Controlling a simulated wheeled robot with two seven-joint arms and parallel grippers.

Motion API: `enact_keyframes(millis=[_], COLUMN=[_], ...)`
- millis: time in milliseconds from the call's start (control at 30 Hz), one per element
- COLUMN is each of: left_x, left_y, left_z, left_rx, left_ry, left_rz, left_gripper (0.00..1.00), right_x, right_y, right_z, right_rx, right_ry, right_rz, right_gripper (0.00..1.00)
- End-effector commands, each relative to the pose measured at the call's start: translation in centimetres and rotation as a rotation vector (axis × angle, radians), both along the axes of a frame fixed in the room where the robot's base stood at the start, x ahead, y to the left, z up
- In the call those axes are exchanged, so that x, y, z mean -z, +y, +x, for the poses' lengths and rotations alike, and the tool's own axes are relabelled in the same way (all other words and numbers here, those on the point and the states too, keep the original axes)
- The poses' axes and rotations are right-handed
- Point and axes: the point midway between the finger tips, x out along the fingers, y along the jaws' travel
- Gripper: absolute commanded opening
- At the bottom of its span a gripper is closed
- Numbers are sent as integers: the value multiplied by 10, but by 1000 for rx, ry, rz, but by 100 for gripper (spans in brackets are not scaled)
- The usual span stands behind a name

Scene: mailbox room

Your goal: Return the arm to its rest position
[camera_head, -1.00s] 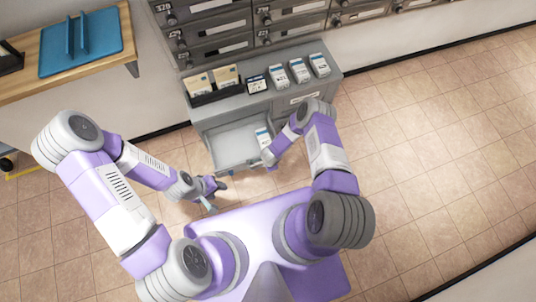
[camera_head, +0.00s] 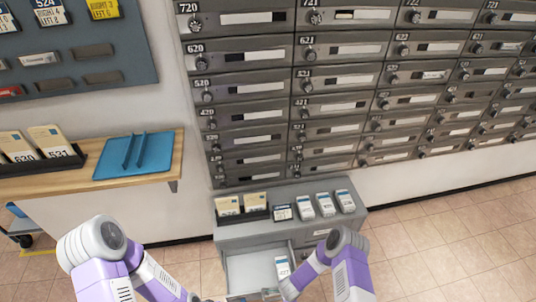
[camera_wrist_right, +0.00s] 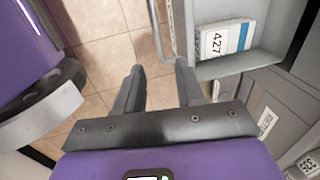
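In the right wrist view my right gripper (camera_wrist_right: 158,75) is open, its two dark fingers apart with nothing between the tips. It is beside the front of the open drawer (camera_wrist_right: 228,64). A white and blue box marked 427 (camera_wrist_right: 223,40) lies in the drawer. In the head view my right arm (camera_head: 340,258) reaches down to the open drawer (camera_head: 248,272), where the same box (camera_head: 282,267) shows. My left arm (camera_head: 95,255) is at the lower left, and its gripper lies out of view below the frame.
The grey cabinet (camera_head: 290,231) carries card holders and several small boxes on top. Number-plated mailboxes (camera_head: 330,80) fill the wall above. A wooden shelf (camera_head: 165,166) with a blue tray (camera_head: 133,155) is at the left. Tiled floor (camera_head: 455,245) is clear at the right.

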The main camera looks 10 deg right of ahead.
Motion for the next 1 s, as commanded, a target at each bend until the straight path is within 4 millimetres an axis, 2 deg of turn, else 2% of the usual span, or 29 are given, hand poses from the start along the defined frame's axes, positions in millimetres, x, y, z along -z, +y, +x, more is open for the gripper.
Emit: enact_keyframes(millis=[133,233,367,500,600,700,800,1000], left_x=[-1,-2,-7,-11,-14,-15,-16,-16], left_y=[0,0,0,0,0,0,0,0], left_z=[0,0,0,0,0,0,0,0], left_rx=[0,0,0,0,0,0,0,0], left_ry=[0,0,0,0,0,0,0,0], left_rz=[0,0,0,0,0,0,0,0], left_gripper=[49,49,49,49,49,49,49,49], right_x=[-5,-26,-80,-145,-183,-209,-224,-228], right_y=[1,4,13,25,31,35,37,38], right_z=[0,1,-9,-39,-66,-89,-103,-109], right_rx=[-23,-138,-436,-802,-1018,-1174,-1263,-1298], right_ry=[-3,-15,-44,-74,-92,-104,-111,-115], right_rz=[3,15,46,86,111,133,147,153], right_gripper=[38,38,38,38,38,38,38,38])
